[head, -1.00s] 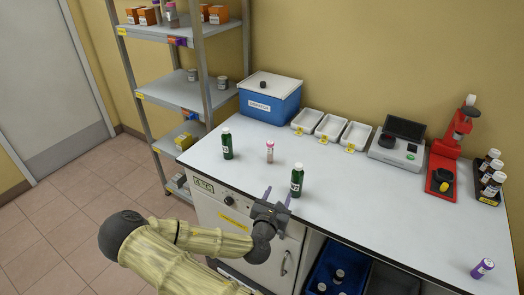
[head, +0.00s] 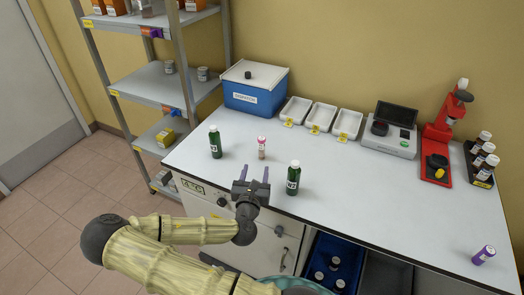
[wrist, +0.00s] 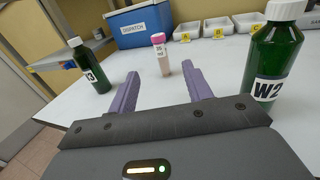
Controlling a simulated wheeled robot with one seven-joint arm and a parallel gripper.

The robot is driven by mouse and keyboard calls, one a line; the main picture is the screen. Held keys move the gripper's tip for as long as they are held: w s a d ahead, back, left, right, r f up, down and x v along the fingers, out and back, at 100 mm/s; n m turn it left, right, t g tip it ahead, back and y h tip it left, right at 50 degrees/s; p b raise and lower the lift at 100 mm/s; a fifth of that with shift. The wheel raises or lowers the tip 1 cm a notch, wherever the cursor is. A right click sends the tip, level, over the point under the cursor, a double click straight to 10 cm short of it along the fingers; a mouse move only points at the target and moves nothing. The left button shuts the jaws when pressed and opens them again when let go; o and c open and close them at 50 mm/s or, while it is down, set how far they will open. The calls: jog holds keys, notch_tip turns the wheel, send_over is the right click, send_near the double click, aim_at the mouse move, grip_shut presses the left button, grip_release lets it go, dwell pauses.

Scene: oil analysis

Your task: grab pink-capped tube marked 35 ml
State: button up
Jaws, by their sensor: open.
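The pink-capped tube (head: 262,148) stands upright on the white counter, between and behind two green bottles. In the wrist view the tube (wrist: 161,56) is ahead of my gripper, between the lines of its fingers; its label is too small to read. My gripper (head: 255,174) is open and empty at the front edge of the counter, with its purple fingers pointing toward the tube. The fingers also show in the wrist view (wrist: 158,85), apart from the tube.
A green bottle (head: 216,142) stands to the left and another green bottle, marked W2 (head: 293,178), stands close to the gripper's right. A blue dispatch box (head: 254,90) and white trays (head: 321,118) are at the back. A purple-capped tube (head: 483,255) stands far right.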

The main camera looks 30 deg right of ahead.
aim_at(263, 138)
jog(key=p+x, duration=0.2)
jog(key=x, duration=1)
jog(key=shift+p, duration=0.4)
jog(key=shift+w+d, duration=0.1)
jog(key=shift+w, duration=0.05)
jog(key=shift+f+p+x, duration=0.15)
jog(key=shift+p+x, duration=0.35)
jog(key=shift+x, duration=0.8)
jog(key=shift+f+p+x, duration=0.2)
jog(key=shift+p+x, duration=0.3)
jog(key=shift+x, duration=0.8)
jog(key=c, duration=1)
jog(key=shift+r, duration=0.15)
notch_tip(263, 138, up, 10)
jog(key=shift+f+b, duration=0.1)
jog(key=shift+b, duration=0.7)
